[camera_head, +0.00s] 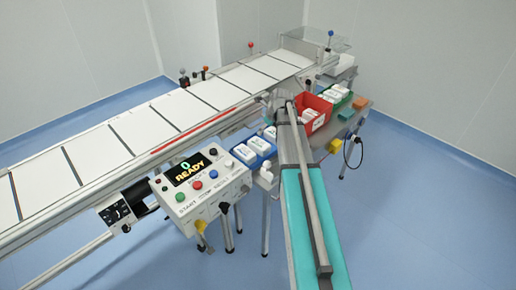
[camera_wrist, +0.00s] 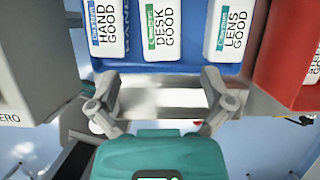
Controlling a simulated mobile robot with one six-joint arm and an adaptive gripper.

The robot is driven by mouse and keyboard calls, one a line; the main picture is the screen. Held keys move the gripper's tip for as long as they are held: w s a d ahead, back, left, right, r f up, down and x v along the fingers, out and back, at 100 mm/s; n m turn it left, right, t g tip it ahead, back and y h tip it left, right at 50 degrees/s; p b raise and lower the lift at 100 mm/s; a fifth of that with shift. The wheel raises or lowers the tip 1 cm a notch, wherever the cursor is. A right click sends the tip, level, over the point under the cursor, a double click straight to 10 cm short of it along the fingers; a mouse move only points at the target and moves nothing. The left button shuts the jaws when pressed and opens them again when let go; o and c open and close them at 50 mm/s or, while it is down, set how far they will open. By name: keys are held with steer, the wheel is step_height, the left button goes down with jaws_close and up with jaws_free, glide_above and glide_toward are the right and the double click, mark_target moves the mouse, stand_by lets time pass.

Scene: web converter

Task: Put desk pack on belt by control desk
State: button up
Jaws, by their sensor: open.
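The desk pack (camera_wrist: 160,30), white with a green label and the words DESK GOOD, lies in the blue tray (camera_wrist: 190,68) between two other packs. In the head view it appears to be the middle pack (camera_head: 258,143) in the blue tray (camera_head: 240,159). My gripper (camera_wrist: 160,90) is open and empty; its fingers are spread just short of the tray's near edge, apart from the pack. In the head view my arm hides the gripper. The belt (camera_head: 165,108) is white with dark cross bars. The control desk (camera_head: 205,187) stands beside its near end.
A hand pack (camera_wrist: 105,30) and a lens pack (camera_wrist: 230,30) flank the desk pack. A red bin (camera_head: 325,104) with packs and a green tray (camera_head: 343,94) stand farther right. The control desk's display reads 0 READY. The belt surface is clear.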

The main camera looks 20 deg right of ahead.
mark_target(259, 143)
steer(key=shift+b+x, duration=3.4)
steer(key=shift+x, duration=0.55)
steer(key=shift+f, duration=0.1)
steer(key=shift+b+x, duration=2.45)
steer(key=shift+x, duration=0.05)
steer(key=shift+d, duration=0.1)
steer(key=shift+f, duration=0.2)
steer(key=c, duration=1)
steer(key=shift+c, duration=0.2)
